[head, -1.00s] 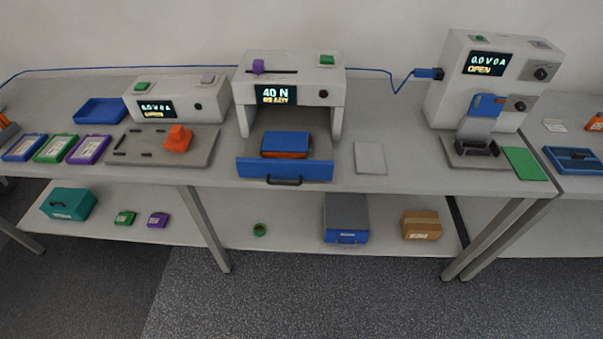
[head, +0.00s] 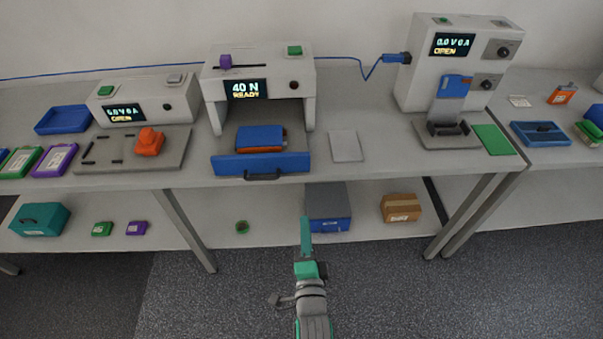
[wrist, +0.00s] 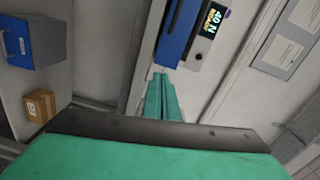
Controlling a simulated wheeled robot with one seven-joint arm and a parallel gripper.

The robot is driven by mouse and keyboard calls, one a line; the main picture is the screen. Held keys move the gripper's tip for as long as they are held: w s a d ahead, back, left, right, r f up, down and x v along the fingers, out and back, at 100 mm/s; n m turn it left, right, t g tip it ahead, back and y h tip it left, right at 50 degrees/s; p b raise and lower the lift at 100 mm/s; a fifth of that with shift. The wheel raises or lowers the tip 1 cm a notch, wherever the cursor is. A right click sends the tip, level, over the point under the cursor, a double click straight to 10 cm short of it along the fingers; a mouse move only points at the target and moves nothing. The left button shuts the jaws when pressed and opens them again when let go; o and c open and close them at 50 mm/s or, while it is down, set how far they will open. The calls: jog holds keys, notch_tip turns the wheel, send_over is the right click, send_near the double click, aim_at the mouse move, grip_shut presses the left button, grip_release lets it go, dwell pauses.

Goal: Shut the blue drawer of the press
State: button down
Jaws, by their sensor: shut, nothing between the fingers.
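The press (head: 258,68) stands on the table with its display reading 40 N READY. Its blue drawer (head: 232,164) is pulled out toward me, with a dark handle on its front. A block with a blue top and an orange lower part (head: 260,138) lies in the drawer. My gripper (head: 306,222) is in front of the table, to the right of and nearer than the drawer, with its fingers together and empty. In the wrist view the closed green fingers (wrist: 162,98) point toward the drawer's blue front (wrist: 178,32), apparently without touching it.
A grey flat plate (head: 346,146) lies right of the drawer. A tester with a blue clamp (head: 455,65) stands further right, and a grey fixture with an orange piece (head: 149,142) lies left. The lower shelf holds a grey-blue box (head: 328,205) and a carton (head: 400,207).

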aim_at(301, 164)
jog(key=shift+m, duration=0.9)
jog(key=w, duration=0.5)
jog(key=w+r, duration=0.1)
jog(key=w, duration=0.5)
jog(key=w+r, duration=0.1)
jog(key=w, duration=0.5)
